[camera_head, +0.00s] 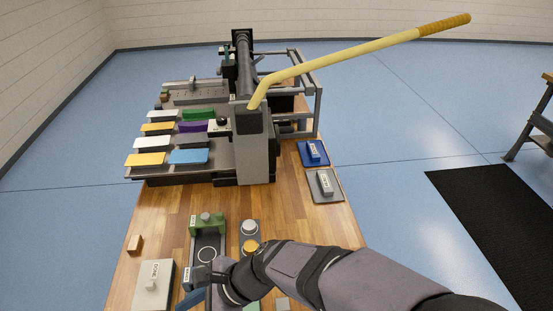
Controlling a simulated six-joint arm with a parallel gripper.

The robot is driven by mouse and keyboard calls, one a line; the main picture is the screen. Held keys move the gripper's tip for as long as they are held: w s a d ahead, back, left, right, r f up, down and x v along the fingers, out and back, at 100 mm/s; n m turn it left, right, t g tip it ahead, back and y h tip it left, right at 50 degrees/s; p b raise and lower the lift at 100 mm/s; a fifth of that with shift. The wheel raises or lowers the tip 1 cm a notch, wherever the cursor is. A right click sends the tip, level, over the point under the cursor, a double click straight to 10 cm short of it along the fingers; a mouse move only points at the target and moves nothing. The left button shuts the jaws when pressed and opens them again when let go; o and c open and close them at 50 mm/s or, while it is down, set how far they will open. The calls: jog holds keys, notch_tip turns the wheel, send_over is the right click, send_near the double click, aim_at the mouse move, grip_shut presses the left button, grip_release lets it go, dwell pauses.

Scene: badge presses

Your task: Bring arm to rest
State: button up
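My arm (345,280) comes in from the lower right and reaches left across the front of the wooden table. My gripper (198,274) is at its left end, low over the front part of the table. It is above or beside the dark tray of the green press (207,222); I cannot tell whether it touches anything. Its fingertips are small and dark here, so whether they are open or shut does not show. I see no clear object held in it. My arm and wrist hide part of the table behind them.
A large machine with a yellow lever (340,62) stands at the back of the table (295,225). Coloured blocks, such as a light-blue one (188,156), lie on its left shelf. Blue (314,162) and grey (335,195) pads lie right, a pale plate (153,294) front left.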

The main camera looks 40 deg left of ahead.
jog(key=w+d+f+n+t+h, duration=0.1)
jog(key=w+d+f+n+h, duration=0.15)
jog(key=d+n, duration=0.4)
jog(key=w+d+f+n+t+h, duration=0.1)
jog(key=d+f+n+h, duration=0.1)
jog(key=d+f+n, duration=0.4)
jog(key=w+d+f+n+t+h, duration=0.1)
jog(key=w+d+n+h, duration=0.1)
jog(key=d+n, duration=0.45)
jog(key=w+d+r+m+t, duration=0.1)
jog(key=w+d+m, duration=0.4)
jog(key=d, duration=0.9)
jog(key=w+d+r+m+t, duration=0.2)
jog(key=w+d+r+m, duration=0.2)
jog(key=w+d, duration=0.7)
jog(key=shift+d+m, duration=0.7)
jog(key=shift+d, duration=1)
